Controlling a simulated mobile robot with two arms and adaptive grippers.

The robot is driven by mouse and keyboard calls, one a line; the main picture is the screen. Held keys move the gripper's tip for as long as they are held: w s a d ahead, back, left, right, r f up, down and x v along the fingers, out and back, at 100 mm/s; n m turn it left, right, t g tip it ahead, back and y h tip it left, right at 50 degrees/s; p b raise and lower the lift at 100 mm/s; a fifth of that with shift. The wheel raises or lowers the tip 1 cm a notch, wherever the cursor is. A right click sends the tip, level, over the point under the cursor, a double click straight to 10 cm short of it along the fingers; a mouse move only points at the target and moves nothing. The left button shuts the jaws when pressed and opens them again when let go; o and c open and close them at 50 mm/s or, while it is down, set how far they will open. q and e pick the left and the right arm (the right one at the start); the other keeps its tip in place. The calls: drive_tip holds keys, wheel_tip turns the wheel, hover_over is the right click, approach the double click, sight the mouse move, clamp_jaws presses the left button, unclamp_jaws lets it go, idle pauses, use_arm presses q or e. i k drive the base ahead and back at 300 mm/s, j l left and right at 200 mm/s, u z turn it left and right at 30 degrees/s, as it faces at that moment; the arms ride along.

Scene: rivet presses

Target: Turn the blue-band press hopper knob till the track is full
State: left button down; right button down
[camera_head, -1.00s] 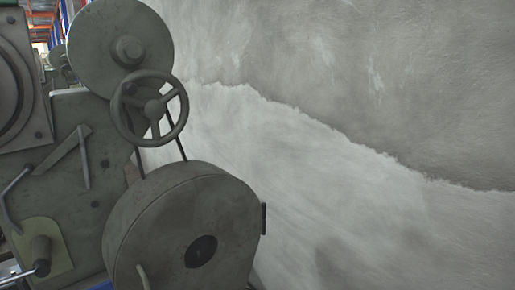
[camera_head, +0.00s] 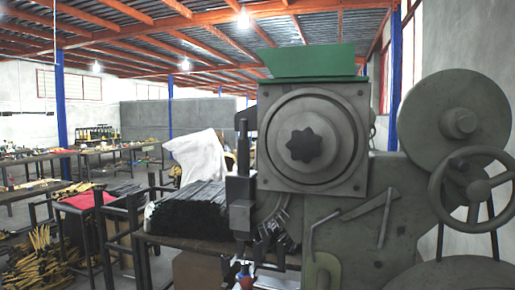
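A grey-green press stands at the right of the head view. A green hopper (camera_head: 308,62) sits on top of it. A dark lobed knob (camera_head: 304,145) is at the centre of the round plate (camera_head: 305,106) on the square housing below the hopper. A slanted ribbed piece (camera_head: 272,226), possibly the track, lies below the housing; I cannot tell how full it is. No blue band shows clearly on this press. Neither of my grippers is in view.
A handwheel (camera_head: 477,190) and large round wheel (camera_head: 456,108) stick out at the press's right. A table with a stack of dark bars (camera_head: 190,212) and a white cloth (camera_head: 200,157) stands to its left. Yellow parts (camera_head: 40,262) lie at lower left.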

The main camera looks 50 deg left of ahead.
sight(304, 145)
drive_tip(key=u, duration=1.15)
